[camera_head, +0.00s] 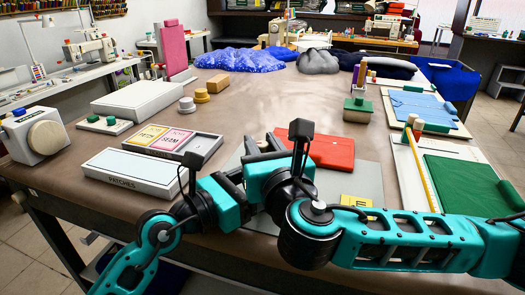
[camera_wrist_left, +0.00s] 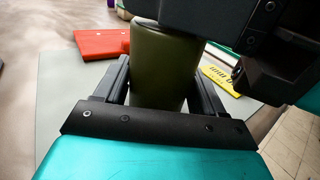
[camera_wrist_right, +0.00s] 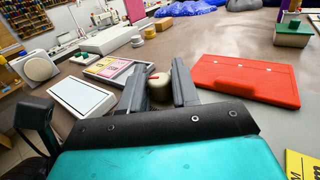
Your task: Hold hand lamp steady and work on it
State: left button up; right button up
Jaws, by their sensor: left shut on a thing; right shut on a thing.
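The hand lamp shows as an olive-green cylinder (camera_wrist_left: 165,65) between the fingers of my left gripper (camera_wrist_left: 165,88) in the left wrist view. My left gripper is shut on this body. In the right wrist view a small cream, rounded part with a red mark (camera_wrist_right: 159,88) sits between the fingers of my right gripper (camera_wrist_right: 160,86), which is shut on it. I take it for an end of the lamp; the join is hidden. In the head view my right gripper (camera_head: 264,146) is close beside the left one, and the arms mostly hide the lamp.
A grey mat (camera_head: 360,180) lies under the grippers with a red folder (camera_head: 328,150) and a yellow card (camera_head: 357,201). A patches box (camera_head: 135,172) and a tray of cards (camera_head: 205,143) stand left. A green cloth (camera_head: 460,184) lies right.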

pick_arm(q)
jog(key=shift+s, duration=0.1)
pick_arm(e)
jog(key=shift+w+d+m+h, duration=0.1)
jog(key=shift+m+h, duration=0.8)
jog(key=shift+h, duration=0.5)
jog(key=o, duration=1)
jog(key=shift+c, duration=0.2)
jog(key=shift+o, duration=0.4)
jog(key=o, duration=0.4)
jog(key=shift+c, duration=0.2)
jog(key=shift+s+d, duration=0.15)
jog(key=shift+s, duration=1.35)
jog(key=shift+s+d, duration=0.15)
jog(key=shift+s, duration=1.45)
jog(key=shift+f, duration=0.15)
